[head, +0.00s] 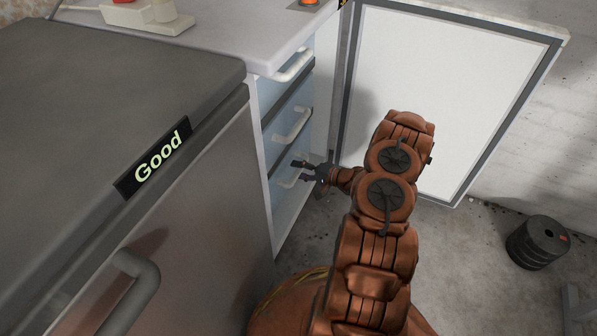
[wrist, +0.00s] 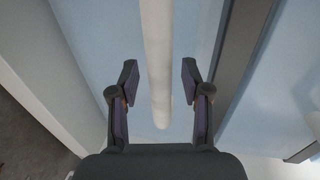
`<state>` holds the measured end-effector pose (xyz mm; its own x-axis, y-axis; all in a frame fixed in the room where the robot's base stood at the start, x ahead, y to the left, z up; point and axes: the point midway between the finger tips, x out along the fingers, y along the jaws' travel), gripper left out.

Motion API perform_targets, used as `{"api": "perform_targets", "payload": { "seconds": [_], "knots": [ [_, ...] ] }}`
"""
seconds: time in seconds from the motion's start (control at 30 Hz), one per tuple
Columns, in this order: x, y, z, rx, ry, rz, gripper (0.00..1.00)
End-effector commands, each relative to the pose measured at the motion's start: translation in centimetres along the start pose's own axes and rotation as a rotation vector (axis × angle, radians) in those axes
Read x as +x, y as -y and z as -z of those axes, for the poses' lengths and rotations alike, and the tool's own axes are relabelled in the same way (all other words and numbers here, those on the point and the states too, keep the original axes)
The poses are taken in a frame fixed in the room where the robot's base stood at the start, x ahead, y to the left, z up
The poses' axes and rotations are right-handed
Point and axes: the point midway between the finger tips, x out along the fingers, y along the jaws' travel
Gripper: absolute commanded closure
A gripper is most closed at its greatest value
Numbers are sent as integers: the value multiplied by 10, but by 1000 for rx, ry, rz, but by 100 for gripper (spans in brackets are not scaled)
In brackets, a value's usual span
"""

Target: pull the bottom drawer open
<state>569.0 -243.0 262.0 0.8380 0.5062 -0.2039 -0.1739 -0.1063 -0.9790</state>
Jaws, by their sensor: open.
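The bottom drawer (head: 290,212) is the lowest light-blue front of the drawer unit in the head view, and it looks shut. Its white bar handle (head: 284,183) is partly hidden by my gripper (head: 303,171), which is at the handle. In the wrist view a white handle (wrist: 156,50) runs from the top edge to between the fingers of my gripper (wrist: 159,72). The fingers are open, one on each side of the handle, with a visible gap on both sides. The light-blue drawer front (wrist: 105,30) lies behind.
The middle handle (head: 293,126) and top handle (head: 293,67) stick out above. A grey cabinet (head: 110,90) labelled "Good" stands at the left. A white door panel (head: 445,80) stands open behind my arm. Black weight plates (head: 537,243) lie on the floor at the right.

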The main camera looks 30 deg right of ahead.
Motion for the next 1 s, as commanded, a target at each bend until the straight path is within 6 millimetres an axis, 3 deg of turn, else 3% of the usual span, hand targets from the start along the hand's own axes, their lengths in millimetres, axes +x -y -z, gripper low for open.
{"api": "perform_targets", "payload": {
  "seconds": [0.33, 0.77, 1.0],
  "knots": [
    [3, 0, 0, 0, -1, 0, 54],
    [3, 0, 0, 0, -1, 0, 98],
    [3, 0, 0, 0, -1, 0, 100]
  ]
}}
